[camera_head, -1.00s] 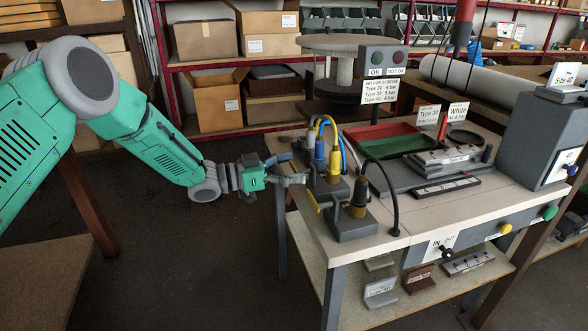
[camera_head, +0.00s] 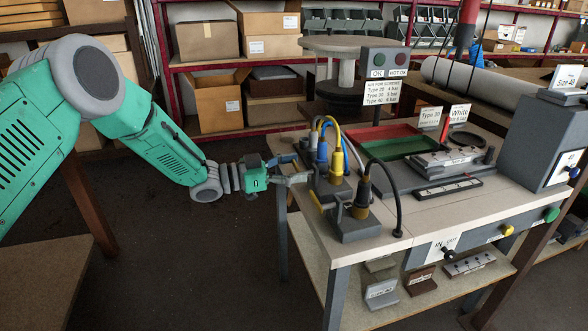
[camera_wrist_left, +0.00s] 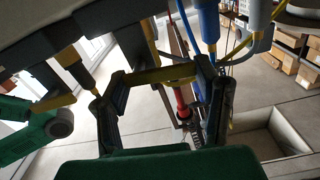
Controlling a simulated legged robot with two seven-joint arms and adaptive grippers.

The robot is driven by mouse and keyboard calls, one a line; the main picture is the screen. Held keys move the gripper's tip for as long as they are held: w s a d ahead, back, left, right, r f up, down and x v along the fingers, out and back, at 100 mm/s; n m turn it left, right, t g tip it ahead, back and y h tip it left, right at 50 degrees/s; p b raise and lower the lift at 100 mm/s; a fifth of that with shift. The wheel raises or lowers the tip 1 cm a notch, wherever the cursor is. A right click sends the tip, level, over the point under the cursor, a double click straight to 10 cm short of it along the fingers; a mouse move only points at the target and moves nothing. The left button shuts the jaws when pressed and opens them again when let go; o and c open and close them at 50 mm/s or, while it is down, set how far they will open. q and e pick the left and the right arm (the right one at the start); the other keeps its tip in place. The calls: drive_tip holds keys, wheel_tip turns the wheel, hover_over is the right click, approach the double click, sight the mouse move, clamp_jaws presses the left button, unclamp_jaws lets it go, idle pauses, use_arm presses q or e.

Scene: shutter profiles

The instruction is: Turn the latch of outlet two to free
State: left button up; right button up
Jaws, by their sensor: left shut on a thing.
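The outlets stand in a row of grey blocks at the left end of the bench. A yellow latch handle (camera_head: 326,198) shows at the left of this block. My left gripper (camera_head: 304,178) reaches in from the left. In the left wrist view, the yellow latch bar (camera_wrist_left: 160,75) lies between the fingertips of my left gripper, which is shut on it. No outlet number is readable, so I cannot tell which is outlet two. My right gripper is out of view.
A blue plug (camera_head: 321,155) and another yellow plug (camera_head: 337,162) with cables stand close behind. A red and green tray (camera_head: 412,140) and a grey fixture (camera_head: 445,160) lie to the right. The floor left of the bench is clear.

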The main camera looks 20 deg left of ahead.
sight(299, 170)
use_arm(q)
drive_tip(key=m, duration=0.2)
drive_tip(key=r+m, duration=0.1)
drive_tip(key=m, duration=0.2)
drive_tip(key=shift+s+d+r+b, duration=0.1)
drive_tip(key=shift+s+d+b, duration=0.1)
drive_tip(key=shift+b, duration=0.15)
drive_tip(key=m, duration=0.2)
drive_tip(key=m+b, duration=0.1)
drive_tip(key=shift+s+d+r+m, duration=0.15)
drive_tip(key=shift+s+m, duration=0.05)
drive_tip(key=shift+m, duration=0.2)
drive_tip(key=m, duration=0.1)
drive_tip(key=m+b, duration=0.1)
drive_tip(key=m, duration=0.1)
drive_tip(key=m+b, duration=0.1)
drive_tip(key=shift+s+d, duration=0.3)
drive_tip(key=shift+s, duration=0.05)
drive_tip(key=m+b, duration=0.1)
drive_tip(key=m, duration=0.2)
drive_tip(key=shift+s+d+b, duration=0.15)
drive_tip(key=shift+s+b, duration=0.15)
drive_tip(key=shift+b, duration=0.1)
drive_tip(key=shift+m, duration=0.5)
drive_tip(key=shift+s+d, duration=0.1)
drive_tip(key=o, duration=0.9)
drive_tip(key=shift+f, duration=0.2)
drive_tip(key=shift+o, duration=1.3)
drive_tip(key=shift+d+r, duration=0.1)
